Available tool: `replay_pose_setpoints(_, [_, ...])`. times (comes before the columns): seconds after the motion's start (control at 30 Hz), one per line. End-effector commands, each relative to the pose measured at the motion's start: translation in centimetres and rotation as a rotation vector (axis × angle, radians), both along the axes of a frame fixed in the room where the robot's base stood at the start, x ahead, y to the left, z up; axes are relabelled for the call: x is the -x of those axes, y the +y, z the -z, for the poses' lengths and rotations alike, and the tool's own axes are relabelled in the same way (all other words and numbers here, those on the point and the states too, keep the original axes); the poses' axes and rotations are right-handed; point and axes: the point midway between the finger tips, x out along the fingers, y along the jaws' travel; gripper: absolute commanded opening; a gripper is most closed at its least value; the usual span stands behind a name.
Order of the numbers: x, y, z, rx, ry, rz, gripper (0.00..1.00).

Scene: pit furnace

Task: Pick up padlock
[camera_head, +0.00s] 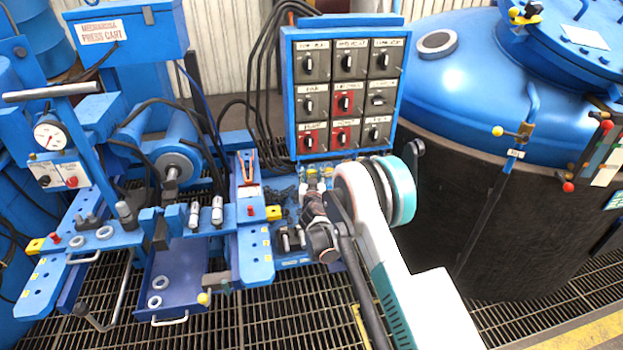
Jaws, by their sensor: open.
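I cannot make out the padlock for certain. Small items crowd the blue bench top (293,262) in front of the switch panel, and they are too small to tell apart. My gripper (311,198) is over this bench top, below the panel, at the end of my white and teal arm. It is open, and I see nothing held in it. My arm and gripper hide part of the bench top and whatever lies behind them.
A blue switch panel (345,90) stands just behind my gripper. A blue press cart (180,270) with a gauge (48,136) is at left. A large blue and black vessel (490,190) stands close at right. Grating floor (290,315) is open in front.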

Motion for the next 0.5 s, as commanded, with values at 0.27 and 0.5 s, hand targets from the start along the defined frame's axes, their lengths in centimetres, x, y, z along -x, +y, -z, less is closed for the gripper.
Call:
replay_pose_setpoints(0.27, [-0.46,0.03,-0.03,0.001,0.000,0.000,0.43])
replay_pose_setpoints(0.5, [-0.44,0.03,-0.01,0.001,0.000,0.000,0.08])
